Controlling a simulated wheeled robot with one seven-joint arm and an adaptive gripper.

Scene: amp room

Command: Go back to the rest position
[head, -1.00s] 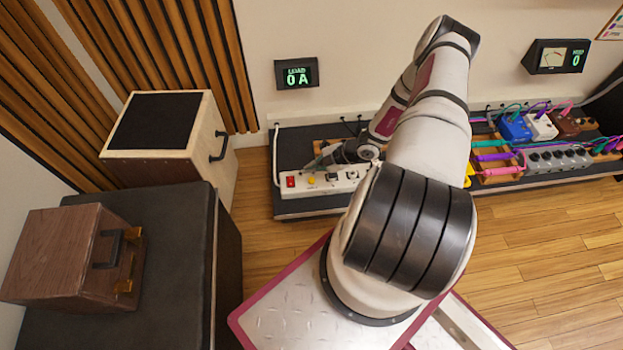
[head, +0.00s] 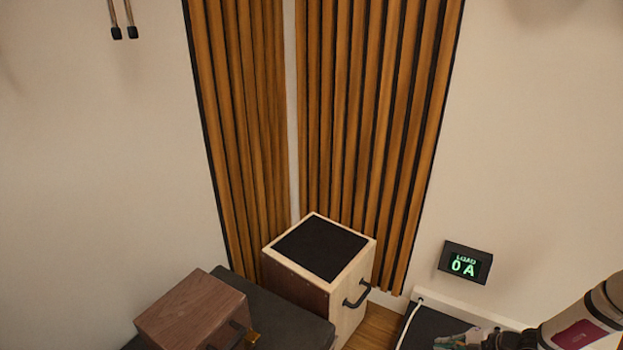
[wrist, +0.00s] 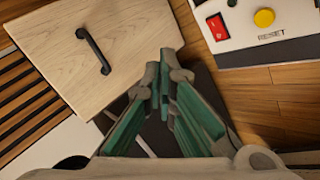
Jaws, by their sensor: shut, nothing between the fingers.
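My gripper (wrist: 162,85) shows in the wrist view with its green-sided fingers together and nothing between them. It hangs over the gap between the pale wooden box and the power strip. In the head view my gripper (head: 468,338) is at the bottom edge, right of centre, partly cut off. My arm runs out of the picture at the lower right. The power strip (wrist: 243,22) shows in the wrist view at the upper right, apart from the fingers, with a red switch (wrist: 217,27) and a yellow button (wrist: 264,18) beside the word RESET.
The pale wooden box (head: 349,313) with a black top and handle stands in the corner; its handle (wrist: 94,50) also shows in the wrist view. A brown wooden case (head: 192,310) rests on a dark cabinet (head: 290,328). A wall display (head: 465,263) reads LOAD 0 A.

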